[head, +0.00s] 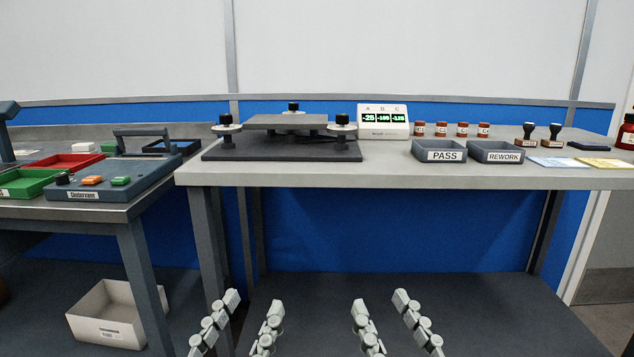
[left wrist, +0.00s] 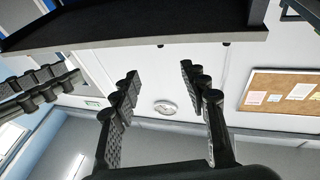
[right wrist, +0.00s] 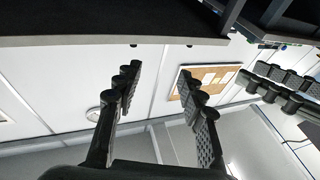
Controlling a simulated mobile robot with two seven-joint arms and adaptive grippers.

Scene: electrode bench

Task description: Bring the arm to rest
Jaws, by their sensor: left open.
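My left gripper (head: 253,302) is low in the head view, in front of the bench and below its top. Its two fingers stand apart with nothing between them, as the left wrist view (left wrist: 160,76) also shows. My right gripper (head: 380,302) is beside it to the right, at about the same height. Its fingers are also apart and empty, as in the right wrist view (right wrist: 159,76). Neither gripper touches anything visible. The upper arm links are out of view.
The bench (head: 480,178) spans the middle and right, its front edge beyond both grippers. It bears a levelling stand (head: 282,150), a display (head: 383,122), a PASS tray (head: 438,152) and a REWORK tray (head: 496,152). A side table (head: 90,212) stands left, with a white box (head: 108,318) below.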

